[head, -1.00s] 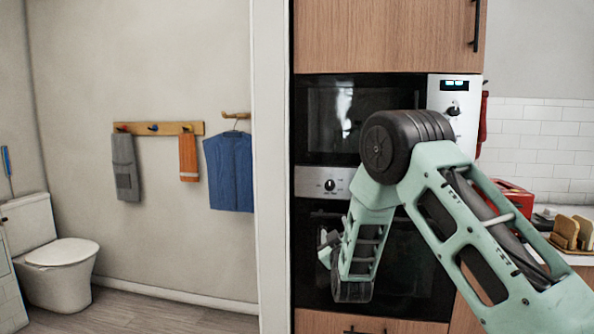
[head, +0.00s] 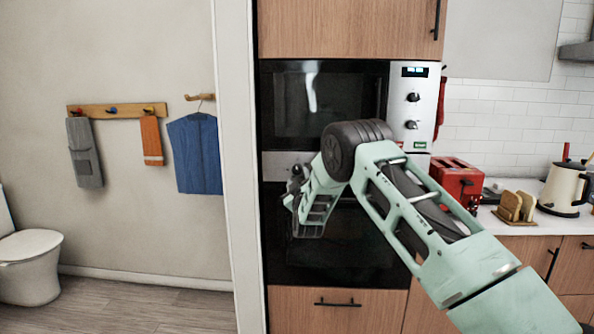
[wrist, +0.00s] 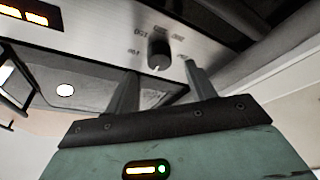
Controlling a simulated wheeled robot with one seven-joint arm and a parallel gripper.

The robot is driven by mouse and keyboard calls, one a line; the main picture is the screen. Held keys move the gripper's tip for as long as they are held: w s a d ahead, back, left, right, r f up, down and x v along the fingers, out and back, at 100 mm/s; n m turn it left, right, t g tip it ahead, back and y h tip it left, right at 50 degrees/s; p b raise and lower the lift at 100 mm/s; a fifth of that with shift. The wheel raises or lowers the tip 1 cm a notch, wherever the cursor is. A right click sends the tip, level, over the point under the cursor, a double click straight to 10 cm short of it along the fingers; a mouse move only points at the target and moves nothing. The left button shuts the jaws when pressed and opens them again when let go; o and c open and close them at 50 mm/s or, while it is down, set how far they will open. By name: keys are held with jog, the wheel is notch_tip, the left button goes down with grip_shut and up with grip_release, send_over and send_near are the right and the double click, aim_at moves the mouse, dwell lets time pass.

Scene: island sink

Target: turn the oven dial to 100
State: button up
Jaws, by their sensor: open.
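The oven dial (wrist: 158,52) is a dark round knob on the silver control panel (wrist: 105,25) in the wrist view. A light mark on it points toward the bottom of the picture; the small printed numbers around it are too blurred to read surely. My gripper (wrist: 162,84) is open, with one finger to each side below the dial and nothing between them. I cannot tell whether a finger touches the dial. In the head view my gripper (head: 294,184) is in front of the oven panel (head: 275,166) and hides the dial. The black oven (head: 345,262) is below.
A microwave (head: 325,95) with its own two knobs (head: 412,111) is above the oven. A wooden drawer (head: 335,312) is beneath. On the counter to the right stand a red toaster (head: 455,178), a rack with bread (head: 517,206) and a kettle (head: 563,190).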

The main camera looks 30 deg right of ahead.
aim_at(297, 172)
jog(key=shift+p+x, duration=0.35)
jog(key=shift+x, duration=1.5)
jog(key=c, duration=1)
jog(key=shift+f+b, duration=0.1)
jog(key=shift+b, duration=0.4)
